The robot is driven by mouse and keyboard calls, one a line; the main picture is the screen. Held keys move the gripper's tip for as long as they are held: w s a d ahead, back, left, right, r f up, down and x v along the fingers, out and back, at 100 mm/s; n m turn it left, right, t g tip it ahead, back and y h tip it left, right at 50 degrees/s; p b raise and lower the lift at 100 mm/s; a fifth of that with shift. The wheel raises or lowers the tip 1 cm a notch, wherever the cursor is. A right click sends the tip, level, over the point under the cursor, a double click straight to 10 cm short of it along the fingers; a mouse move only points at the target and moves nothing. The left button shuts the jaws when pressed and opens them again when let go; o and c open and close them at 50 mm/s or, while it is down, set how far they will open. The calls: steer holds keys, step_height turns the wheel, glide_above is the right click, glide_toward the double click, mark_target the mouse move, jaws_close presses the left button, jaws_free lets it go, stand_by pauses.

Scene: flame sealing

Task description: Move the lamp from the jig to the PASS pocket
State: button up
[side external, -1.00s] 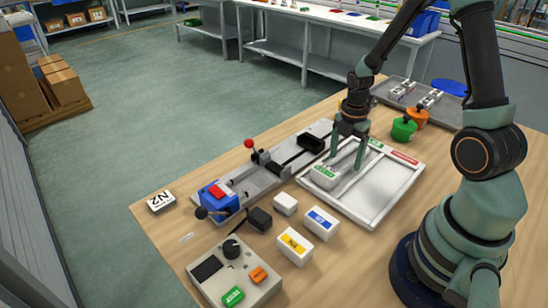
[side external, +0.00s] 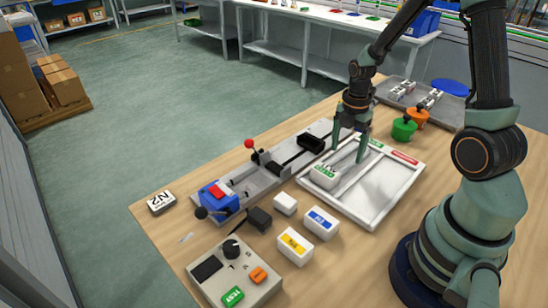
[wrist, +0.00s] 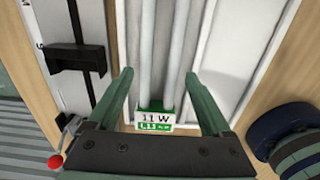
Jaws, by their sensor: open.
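The lamp, with a white base, a green "11 W" label and pale tubes, lies in the left pocket of the white tray (side external: 378,215). Its base (side external: 324,176) is at the pocket's near end. In the wrist view the lamp's base (wrist: 154,118) and two long tubes show between the fingers. A green label (side external: 375,143) marks this pocket's far end; its text is too small to read. My gripper (side external: 349,152) is open above the lamp, one finger to each side; it also shows in the wrist view (wrist: 160,74). The grey jig (side external: 240,188) holds no visible lamp.
The other tray pocket, by a red label (side external: 405,158), looks empty. Green (side external: 403,129) and orange (side external: 417,117) lidded pots stand behind the tray. A control box (side external: 235,272) and small blocks (side external: 295,246) sit at the front. The jig has a red-knobbed lever (side external: 250,145).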

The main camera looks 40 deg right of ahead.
steer(key=shift+o, duration=1.3)
steer(key=shift+r, duration=0.15)
step_height(320, 180, up, 12)
steer(key=s+a+r+m+t, duration=0.1)
steer(key=a+r+m+t, duration=0.1)
steer(key=a+r+m, duration=0.2)
steer(key=s+a+r+m+t, duration=0.2)
steer(key=a+r+m+t, duration=0.1)
steer(key=a+m, duration=0.7)
steer(key=r+m, duration=0.1)
steer(key=m, duration=0.3)
steer(key=shift+s+a+t, duration=0.2)
steer(key=shift+s+t, duration=0.05)
steer(key=shift+t, duration=0.05)
